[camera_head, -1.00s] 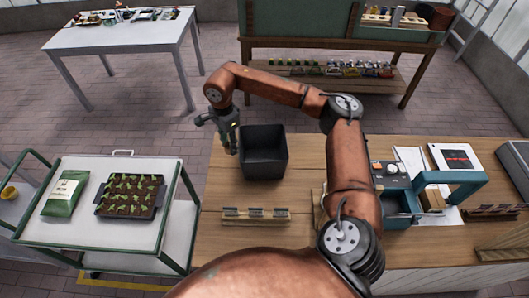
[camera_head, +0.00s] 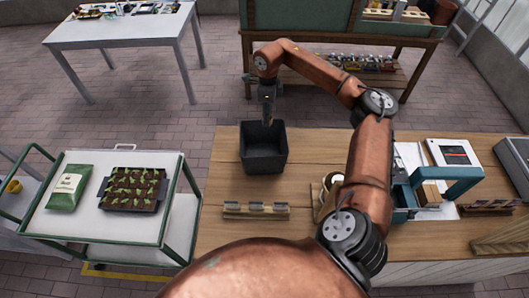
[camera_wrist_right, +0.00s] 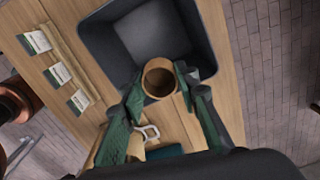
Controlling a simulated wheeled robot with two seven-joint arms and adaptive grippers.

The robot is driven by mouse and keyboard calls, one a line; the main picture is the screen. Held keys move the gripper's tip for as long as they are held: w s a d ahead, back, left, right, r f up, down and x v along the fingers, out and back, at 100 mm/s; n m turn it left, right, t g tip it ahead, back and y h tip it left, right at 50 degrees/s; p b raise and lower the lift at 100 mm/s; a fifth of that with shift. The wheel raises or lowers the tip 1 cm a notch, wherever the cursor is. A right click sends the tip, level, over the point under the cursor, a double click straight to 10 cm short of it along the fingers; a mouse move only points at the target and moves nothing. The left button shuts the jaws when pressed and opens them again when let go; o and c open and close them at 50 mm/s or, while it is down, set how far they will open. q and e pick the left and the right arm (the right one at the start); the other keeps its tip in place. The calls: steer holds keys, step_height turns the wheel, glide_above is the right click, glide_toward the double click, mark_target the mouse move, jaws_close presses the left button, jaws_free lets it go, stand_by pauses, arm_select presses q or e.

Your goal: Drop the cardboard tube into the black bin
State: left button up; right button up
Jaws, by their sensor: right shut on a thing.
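The black bin (camera_head: 263,158) stands open and upright on the wooden bench, and its inside looks empty in the wrist view (camera_wrist_right: 145,38). My right gripper (camera_head: 268,115) points down at the far side of the bin, above its opening or far rim; I cannot tell exactly which. In the wrist view its green fingers are shut on the brown cardboard tube (camera_wrist_right: 159,79). I see the tube's open round end, which overlaps the bin's edge in that view. The tube is not clear in the head view. My left gripper is not in view.
A wooden rack with small cards (camera_head: 255,210) stands on the bench in front of the bin. A cart (camera_head: 75,218) with a seedling tray (camera_head: 133,190) and a green bag (camera_head: 69,188) is at left. A blue device (camera_head: 445,180) stands at right.

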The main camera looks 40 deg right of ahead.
steer(key=shift+f+b, duration=0.95)
steer(key=shift+f, duration=0.9)
steer(key=shift+r, duration=0.1)
steer(key=o, duration=0.8)
steer(key=shift+o, duration=0.2)
steer(key=shift+r, duration=0.2)
step_height(320, 180, up, 12)
steer(key=shift+f, duration=0.25)
